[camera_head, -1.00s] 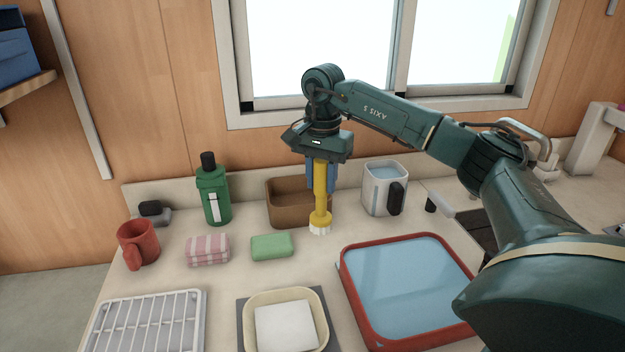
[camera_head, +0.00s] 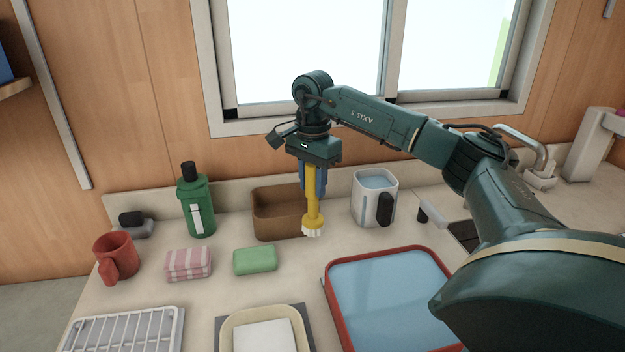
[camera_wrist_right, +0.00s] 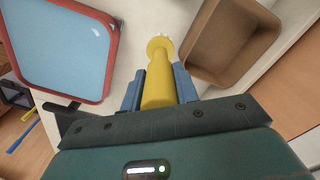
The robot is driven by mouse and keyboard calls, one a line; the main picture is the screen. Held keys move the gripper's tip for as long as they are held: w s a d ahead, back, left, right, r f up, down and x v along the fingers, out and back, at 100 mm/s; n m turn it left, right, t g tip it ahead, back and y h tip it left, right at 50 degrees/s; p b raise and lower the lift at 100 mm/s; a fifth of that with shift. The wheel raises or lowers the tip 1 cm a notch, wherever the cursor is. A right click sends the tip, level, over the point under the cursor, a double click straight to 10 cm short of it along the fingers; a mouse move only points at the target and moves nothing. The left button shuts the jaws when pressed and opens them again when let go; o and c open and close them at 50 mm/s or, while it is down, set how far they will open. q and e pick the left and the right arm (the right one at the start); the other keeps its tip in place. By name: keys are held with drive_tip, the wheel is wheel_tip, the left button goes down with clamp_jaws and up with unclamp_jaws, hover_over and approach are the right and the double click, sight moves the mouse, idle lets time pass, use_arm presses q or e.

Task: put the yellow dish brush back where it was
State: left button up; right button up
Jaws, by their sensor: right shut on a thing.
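The yellow dish brush (camera_head: 314,208) hangs upright, white bristles down, from my right gripper (camera_head: 313,180). The blue fingers are shut on its handle. In the right wrist view the brush (camera_wrist_right: 159,80) points away between the fingers of the gripper (camera_wrist_right: 160,88). In the head view it overlaps the right part of the brown bin (camera_head: 270,222) behind it. In the right wrist view the brown bin (camera_wrist_right: 232,38) is empty and lies beside the brush, which is outside its walls. I cannot tell how far the bristles are above the counter. My left gripper is not in view.
A white jug (camera_head: 368,200) stands right of the bin, a green bottle (camera_head: 197,205) left of it. A green sponge (camera_head: 255,260), a pink striped cloth (camera_head: 188,264) and a red mug (camera_head: 116,257) lie in front. A red-rimmed basin (camera_head: 335,305) is at front right.

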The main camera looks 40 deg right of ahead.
sight(313, 218)
drive_tip(key=shift+f+b, duration=0.3)
drive_tip(key=shift+f, duration=0.15)
wheel_tip(313, 218, down, 4)
drive_tip(key=shift+r+b, duration=0.15)
drive_tip(key=shift+b, duration=0.75)
drive_tip(key=shift+f, duration=0.65)
use_arm(q)
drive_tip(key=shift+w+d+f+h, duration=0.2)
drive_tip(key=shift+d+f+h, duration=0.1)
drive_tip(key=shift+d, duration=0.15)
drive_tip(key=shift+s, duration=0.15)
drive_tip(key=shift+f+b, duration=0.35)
drive_tip(key=shift+b, duration=0.15)
use_arm(e)
drive_tip(key=shift+f, duration=0.5)
drive_tip(key=o, duration=1.1)
